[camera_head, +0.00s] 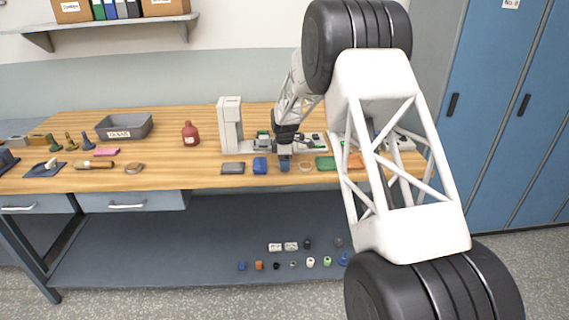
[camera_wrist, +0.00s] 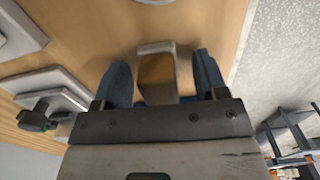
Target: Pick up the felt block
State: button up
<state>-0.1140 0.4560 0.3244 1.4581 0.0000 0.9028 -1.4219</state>
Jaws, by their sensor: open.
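My gripper (camera_head: 285,163) is low over the front of the workbench, with its blue fingers pointing down. In the wrist view my gripper (camera_wrist: 164,82) is open, with one finger on each side of a small grey and brown block (camera_wrist: 157,73). This may be the felt block, but I cannot be sure. I cannot tell whether the fingers touch it. In the head view it is hidden behind my gripper.
A blue block (camera_head: 260,165) and a dark flat pad (camera_head: 233,168) lie left of my gripper. A ring (camera_head: 306,167) and a green pad (camera_head: 326,163) lie to its right. A white machine (camera_head: 230,125) stands behind. The bench's front edge is close.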

jog(key=c, duration=1)
jog(key=shift+r, duration=0.75)
notch_tip(320, 180, up, 2)
jog(key=shift+r, duration=0.1)
jog(key=s, duration=0.5)
jog(key=s+d+r, duration=0.1)
jog(key=s, duration=1)
jog(key=shift+d+r, duration=0.15)
jog(key=shift+d, duration=0.25)
